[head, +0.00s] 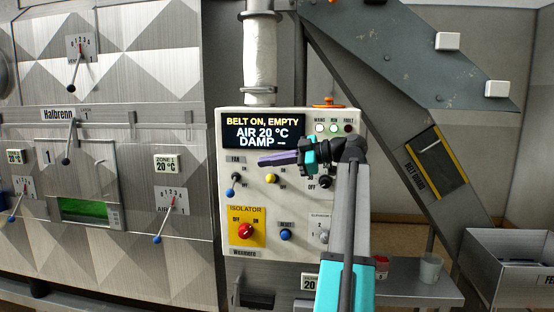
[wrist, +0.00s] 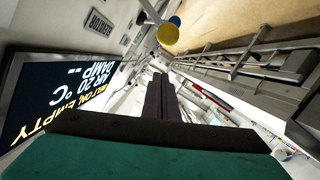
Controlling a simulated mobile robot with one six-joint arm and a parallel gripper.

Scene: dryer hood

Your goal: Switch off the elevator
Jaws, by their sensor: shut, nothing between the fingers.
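The control panel (head: 290,262) stands in the middle of the head view, its display (head: 262,132) reading "BELT ON, EMPTY", "AIR 20 °C", "DAMP --". A small pale knob (head: 323,237), marked 1 and 2, sits low on its right under a label that seems to begin "ELEVA"; my arm partly covers this area. A black knob (head: 325,182) is above it. My gripper (head: 262,160) is shut and empty, pointing left in front of the panel just below the display. In the wrist view its dark fingers (wrist: 160,100) are together, and the display (wrist: 60,90) is at left.
The panel also carries a blue-tipped fan lever (head: 231,188), a yellow knob (head: 271,178), a red isolator knob (head: 246,231) and a blue reset button (head: 285,235). A slanted grey chute with a belt guard (head: 437,162) rises at right. A cup (head: 430,268) stands on a bench.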

